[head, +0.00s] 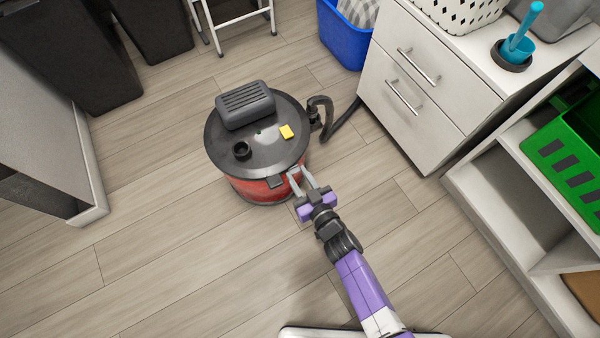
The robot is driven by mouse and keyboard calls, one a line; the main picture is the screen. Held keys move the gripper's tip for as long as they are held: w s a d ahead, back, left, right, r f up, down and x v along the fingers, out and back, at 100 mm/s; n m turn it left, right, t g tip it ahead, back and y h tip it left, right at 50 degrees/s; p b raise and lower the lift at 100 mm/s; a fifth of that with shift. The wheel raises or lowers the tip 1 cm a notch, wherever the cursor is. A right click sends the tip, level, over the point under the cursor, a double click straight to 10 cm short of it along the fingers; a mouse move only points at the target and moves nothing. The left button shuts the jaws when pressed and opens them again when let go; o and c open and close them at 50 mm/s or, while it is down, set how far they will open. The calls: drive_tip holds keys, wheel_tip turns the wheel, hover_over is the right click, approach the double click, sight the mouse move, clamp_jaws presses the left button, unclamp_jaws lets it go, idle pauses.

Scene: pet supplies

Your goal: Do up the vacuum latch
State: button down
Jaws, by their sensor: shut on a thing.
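The vacuum (257,190) stands upright on the floor, a red drum under a round dark grey lid (222,133) with a ribbed motor housing on top. A small dark latch (275,182) shows at the lid's front rim. My gripper (298,180) reaches the drum's front right side just right of that latch, at the rim. Its grey fingers are shut on a small part at the vacuum's side, probably a latch. The fingers hide most of that part, so I cannot tell how it sits.
A black hose (345,122) runs from the vacuum's right side toward a white drawer cabinet (410,85). A white shelf unit (500,200) with a green crate (572,160) stands at the right. Dark bins (75,60), a step stool (235,18) and a blue bin (343,40) stand behind. The floor at left and front is clear.

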drive_tip(key=shift+w+a+r+g+p, duration=0.1)
drive_tip(key=shift+w+r+g+p, duration=0.2)
drive_tip(key=shift+p, duration=0.4)
drive_tip(key=shift+s+f+h, duration=0.1)
drive_tip(key=shift+f+h, duration=0.05)
drive_tip(key=shift+h, duration=0.15)
drive_tip(key=c, duration=1)
unclamp_jaws()
drive_tip(key=shift+c, duration=0.2)
drive_tip(key=p+v, duration=0.2)
drive_tip(key=v, duration=0.5)
drive_tip(key=shift+s+d+p, duration=0.2)
drive_tip(key=shift+s+p, duration=0.1)
drive_tip(key=shift+p, duration=0.1)
